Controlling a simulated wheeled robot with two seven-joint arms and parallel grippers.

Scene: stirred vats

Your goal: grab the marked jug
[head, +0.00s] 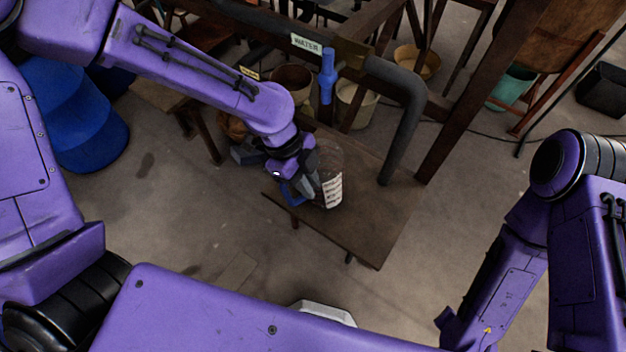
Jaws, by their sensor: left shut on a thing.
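The jug (332,190) is a clear vessel with a white label bearing dark lines on its side. It stands at the left part of a low brown wooden table (375,225). My left gripper (306,188) reaches in from the upper left and is shut on the jug at its left side. A blue part (291,195) shows at the gripper, maybe the jug's handle. The wrist hides part of the jug. My right arm is at the right of the view, but its gripper is out of sight.
A thick dark pipe (412,110) bends down over the table's right side.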

